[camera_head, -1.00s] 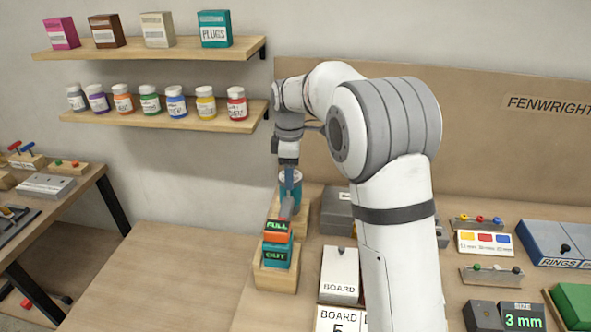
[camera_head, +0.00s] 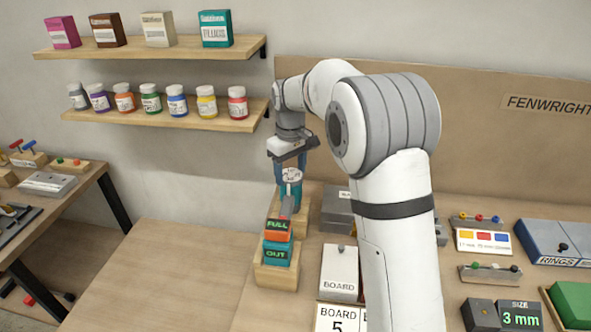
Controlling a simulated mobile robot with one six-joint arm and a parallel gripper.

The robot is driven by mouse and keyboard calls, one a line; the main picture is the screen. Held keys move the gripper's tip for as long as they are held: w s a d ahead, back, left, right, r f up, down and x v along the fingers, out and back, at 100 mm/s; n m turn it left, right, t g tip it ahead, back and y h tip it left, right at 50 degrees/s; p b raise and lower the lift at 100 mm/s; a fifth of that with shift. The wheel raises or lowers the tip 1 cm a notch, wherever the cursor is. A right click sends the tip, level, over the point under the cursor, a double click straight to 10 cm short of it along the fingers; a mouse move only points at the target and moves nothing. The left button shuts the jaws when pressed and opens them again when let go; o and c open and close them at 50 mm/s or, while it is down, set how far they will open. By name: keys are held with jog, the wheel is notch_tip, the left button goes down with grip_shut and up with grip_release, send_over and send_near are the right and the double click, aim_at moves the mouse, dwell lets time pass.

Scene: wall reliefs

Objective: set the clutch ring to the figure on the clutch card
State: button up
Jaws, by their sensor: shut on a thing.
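A teal upright tool with a pale marked ring (camera_head: 291,175) near its top stands at the back of a wooden stand (camera_head: 275,284). This looks like the clutch ring. Its figures are too small to read. My gripper (camera_head: 290,168) points down over it, with blue fingers on either side, shut on the ring. A white card reading "BOARD 5" (camera_head: 338,320) stands at the front, cut by the frame edge. I cannot tell if it is the clutch card.
Blocks marked "FULL" (camera_head: 278,228) and "OUT" (camera_head: 276,254) sit in front of the tool. A white "BOARD" box (camera_head: 339,273) stands to the right. My arm hides part of the bench. A "SIZE 3 mm" display (camera_head: 520,317) is at right. The bench at left is clear.

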aim_at(291, 175)
jog(key=shift+m, duration=0.5)
jog(key=o, duration=1)
jog(key=shift+r, duration=0.1)
notch_tip(291, 175, up, 7)
jog(key=shift+r+b, duration=0.2)
jog(key=shift+b, duration=0.15)
jog(key=shift+r, duration=0.15)
